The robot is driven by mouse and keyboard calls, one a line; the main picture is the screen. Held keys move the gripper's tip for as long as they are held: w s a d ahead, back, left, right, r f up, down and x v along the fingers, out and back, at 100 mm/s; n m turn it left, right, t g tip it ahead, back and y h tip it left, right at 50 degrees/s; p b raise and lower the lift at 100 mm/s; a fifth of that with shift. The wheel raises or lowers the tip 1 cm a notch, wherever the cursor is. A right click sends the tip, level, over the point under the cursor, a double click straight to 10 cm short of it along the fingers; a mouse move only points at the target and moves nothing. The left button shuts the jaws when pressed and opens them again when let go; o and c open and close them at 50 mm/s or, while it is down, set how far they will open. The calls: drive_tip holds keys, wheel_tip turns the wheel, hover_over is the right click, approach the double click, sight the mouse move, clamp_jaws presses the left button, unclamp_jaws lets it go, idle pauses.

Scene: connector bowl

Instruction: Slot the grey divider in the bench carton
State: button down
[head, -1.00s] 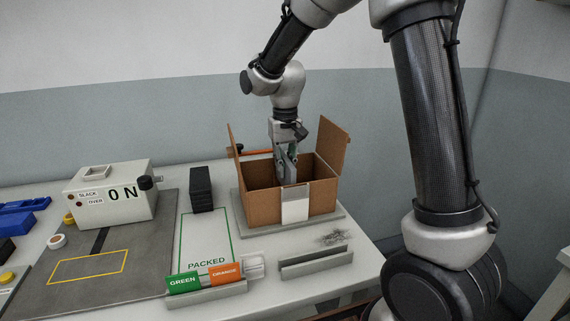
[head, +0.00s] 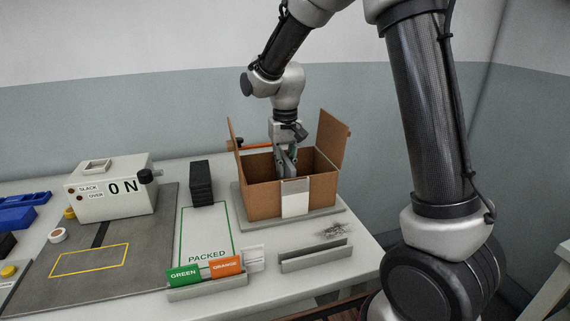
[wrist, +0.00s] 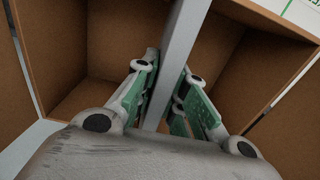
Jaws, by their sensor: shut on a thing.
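The brown carton (head: 262,201) stands open on a grey base plate, flaps up, with a white label (head: 295,204) on its front. My gripper (head: 286,172) points down into the carton's opening. In the wrist view my gripper (wrist: 165,100) has its green-padded fingers on either side of the grey divider (wrist: 181,42) and is shut on it. The divider runs up the picture between brown carton walls (wrist: 60,45). Its lower edge is hidden, so I cannot tell how deep it sits or whether it touches the floor.
A black stack (head: 200,184) stands left of the carton, behind the green-outlined PACKED area (head: 207,230). A holder with green and orange cards (head: 207,292) and an empty grey rail (head: 316,260) are in front. A control box (head: 108,188) stands left.

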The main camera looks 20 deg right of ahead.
drive_tip(key=shift+f, duration=1.45)
drive_tip(key=c, duration=1.4)
unclamp_jaws()
wheel_tip(320, 180, up, 12)
drive_tip(key=shift+f, duration=0.1)
